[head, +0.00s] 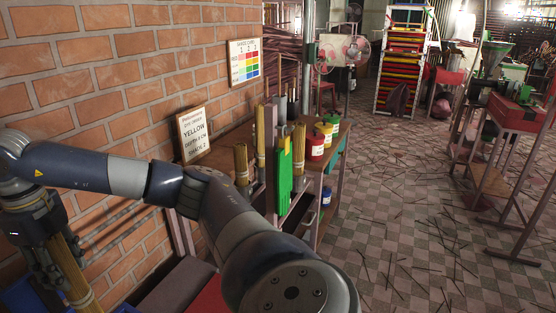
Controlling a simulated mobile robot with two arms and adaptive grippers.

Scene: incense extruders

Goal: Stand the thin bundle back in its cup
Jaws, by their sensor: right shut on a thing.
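My right gripper (57,264) is at the lower left, at the end of the arm that crosses the view. It is shut on a tan incense bundle (78,275), which leans slightly and has a paler band near the bottom edge. The bundle's lower end is cut off by the frame. Other tan bundles stand upright on the bench: one at left (241,163), one taller in the middle (260,136) and one at right (298,146). My arm hides their lower parts, and I cannot make out an empty cup. My left gripper is not in view.
A green upright piece (284,168) stands at the bench front. Red (315,147), yellow (324,133) and green-topped tubs stand at the right. Loose sticks litter the tiled floor (400,220).

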